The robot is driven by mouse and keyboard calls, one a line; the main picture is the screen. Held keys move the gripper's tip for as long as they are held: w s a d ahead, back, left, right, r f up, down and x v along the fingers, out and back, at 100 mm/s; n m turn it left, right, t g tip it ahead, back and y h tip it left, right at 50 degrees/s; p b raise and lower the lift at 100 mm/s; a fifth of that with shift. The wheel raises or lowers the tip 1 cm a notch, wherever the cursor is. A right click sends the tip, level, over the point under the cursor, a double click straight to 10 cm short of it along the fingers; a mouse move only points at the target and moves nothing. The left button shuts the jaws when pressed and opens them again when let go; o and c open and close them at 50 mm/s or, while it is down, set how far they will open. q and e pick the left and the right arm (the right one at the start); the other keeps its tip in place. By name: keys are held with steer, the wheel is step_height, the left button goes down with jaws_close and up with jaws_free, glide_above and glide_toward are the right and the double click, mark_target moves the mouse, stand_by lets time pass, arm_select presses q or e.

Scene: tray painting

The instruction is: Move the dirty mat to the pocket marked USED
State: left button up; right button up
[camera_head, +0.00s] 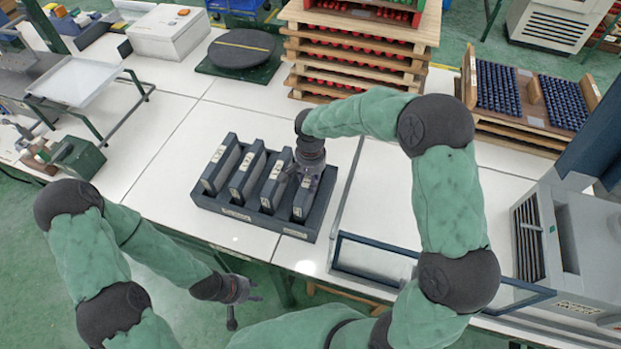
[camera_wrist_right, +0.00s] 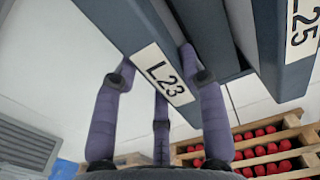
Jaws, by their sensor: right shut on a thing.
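A dark rack (camera_head: 207,204) on the white table holds several upright grey slabs with white end labels. Two small labels on its front wall are too small to read. My right gripper (camera_head: 306,181) is at the rightmost slab (camera_head: 304,207), shut on it near its labelled end. In the right wrist view this slab (camera_wrist_right: 140,38) reads L23, and a neighbouring slab (camera_wrist_right: 285,55) reads L25. I cannot make out a dirty mat or the word USED. My left gripper (camera_head: 246,297) hangs empty below the table's front edge; its finger opening is unclear.
Stacked wooden trays with red parts (camera_head: 345,60) stand behind the rack. A black turntable (camera_head: 241,48) and a white box (camera_head: 168,32) are at the back left. A blue-grey rail frame (camera_head: 375,243) lies to the right. The table left of the rack is clear.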

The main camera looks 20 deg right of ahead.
steer(key=o, duration=1)
steer(key=shift+o, duration=0.2)
step_height(320, 180, up, 19)
steer(key=p, duration=0.5)
steer(key=shift+p, duration=0.3)
stand_by(0.4)
